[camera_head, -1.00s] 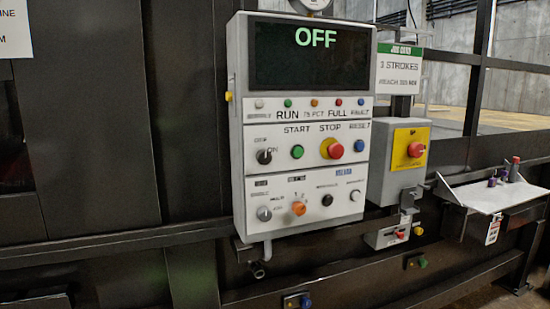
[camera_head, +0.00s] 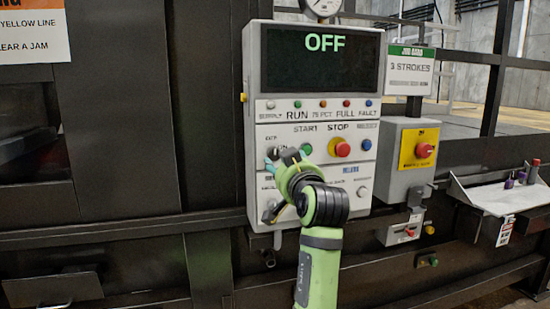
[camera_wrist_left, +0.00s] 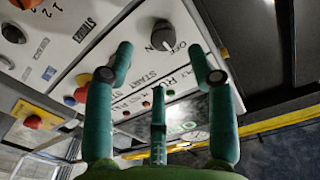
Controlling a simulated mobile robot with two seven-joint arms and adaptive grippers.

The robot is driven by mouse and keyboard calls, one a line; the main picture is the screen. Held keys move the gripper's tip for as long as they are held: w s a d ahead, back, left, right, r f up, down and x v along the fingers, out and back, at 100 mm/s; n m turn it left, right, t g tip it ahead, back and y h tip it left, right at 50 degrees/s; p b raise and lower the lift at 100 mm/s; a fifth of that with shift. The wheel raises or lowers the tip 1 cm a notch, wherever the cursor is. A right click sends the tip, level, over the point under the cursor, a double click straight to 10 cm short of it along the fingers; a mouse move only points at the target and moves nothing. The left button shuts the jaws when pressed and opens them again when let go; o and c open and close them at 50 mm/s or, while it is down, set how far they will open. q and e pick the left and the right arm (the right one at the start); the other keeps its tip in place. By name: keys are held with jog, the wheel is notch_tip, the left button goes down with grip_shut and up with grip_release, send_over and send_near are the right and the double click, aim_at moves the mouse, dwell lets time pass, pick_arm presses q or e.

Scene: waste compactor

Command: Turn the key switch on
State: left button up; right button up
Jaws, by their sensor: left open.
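The key switch (camera_wrist_left: 163,36) is a dark round knob with a pale mark, beside OFF lettering on the white control panel (camera_wrist_left: 130,50) in the left wrist view. My left gripper (camera_wrist_left: 165,68) is open, its teal fingertips apart on either side of the knob in that picture. No contact is visible, and the remaining distance is hard to judge. In the head view my left gripper (camera_head: 288,156) is in front of the panel's left side and mostly hides the switch. The display (camera_head: 322,65) reads OFF in green. My right gripper is not in view.
The green start button (camera_head: 306,148) and red stop button (camera_head: 342,148) are close to the gripper's right. A grey box with a red knob (camera_head: 424,150) is mounted right of the panel. A shelf (camera_head: 495,198) stands farther right.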

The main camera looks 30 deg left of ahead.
aim_at(275, 155)
pick_arm(q)
jog(key=p+x, duration=0.1)
jog(key=x, duration=0.1)
jog(key=p+x, duration=0.1)
jog(key=x, duration=0.1)
jog(key=p+x, duration=0.1)
jog(key=x, duration=0.1)
jog(key=shift+a+r, duration=0.3)
jog(key=shift+a, duration=0.1)
jog(key=shift+w+a, duration=0.2)
jog(key=shift+f, duration=0.1)
grip_shut()
